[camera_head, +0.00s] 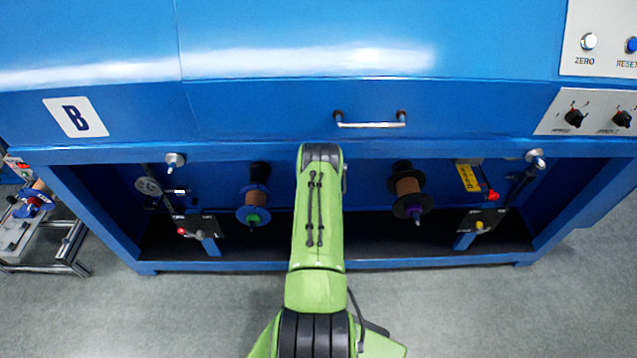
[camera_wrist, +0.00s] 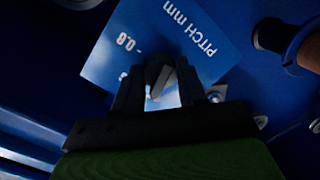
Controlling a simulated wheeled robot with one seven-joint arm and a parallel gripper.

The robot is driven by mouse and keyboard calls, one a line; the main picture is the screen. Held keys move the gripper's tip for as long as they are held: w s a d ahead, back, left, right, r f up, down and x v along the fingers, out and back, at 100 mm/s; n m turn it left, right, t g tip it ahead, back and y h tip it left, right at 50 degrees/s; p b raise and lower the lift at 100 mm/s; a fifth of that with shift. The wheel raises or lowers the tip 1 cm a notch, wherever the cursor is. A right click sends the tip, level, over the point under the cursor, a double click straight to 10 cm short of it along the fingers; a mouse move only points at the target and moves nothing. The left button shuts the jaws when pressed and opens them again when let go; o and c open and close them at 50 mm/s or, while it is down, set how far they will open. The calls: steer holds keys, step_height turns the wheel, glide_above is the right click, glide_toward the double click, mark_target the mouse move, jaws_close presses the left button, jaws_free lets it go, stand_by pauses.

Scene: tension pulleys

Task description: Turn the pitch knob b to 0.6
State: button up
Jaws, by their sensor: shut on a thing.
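In the wrist view, my gripper (camera_wrist: 158,88) has its two dark fingers closed around a small dark grey knob (camera_wrist: 156,71). The knob sits on a blue plate (camera_wrist: 115,55) with white printing, "PITCH mm" and a mark that reads "0.8". The fingers cover much of the dial's scale, so I cannot tell which value the knob points to. In the head view, my green arm reaches into the bay under the blue machine, and my gripper and this knob are hidden behind it.
Spools hang left (camera_head: 257,197) and right (camera_head: 407,190) of my arm in the head view. The machine's front edge (camera_head: 240,150) and a drawer handle (camera_head: 370,122) lie above. A spool edge (camera_wrist: 270,35) is near in the wrist view. The floor in front is clear.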

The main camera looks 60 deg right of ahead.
steer(key=shift+s+f+m+t+b, duration=0.1)
steer(key=shift+m+t+b, duration=0.25)
steer(key=shift+m, duration=1.6)
steer(key=shift+m+t+b, duration=0.25)
steer(key=shift+m+t, duration=0.1)
steer(key=shift+m, duration=1.6)
steer(key=shift+y, duration=0.3)
steer(key=o, duration=1.1)
steer(key=shift+c, duration=0.2)
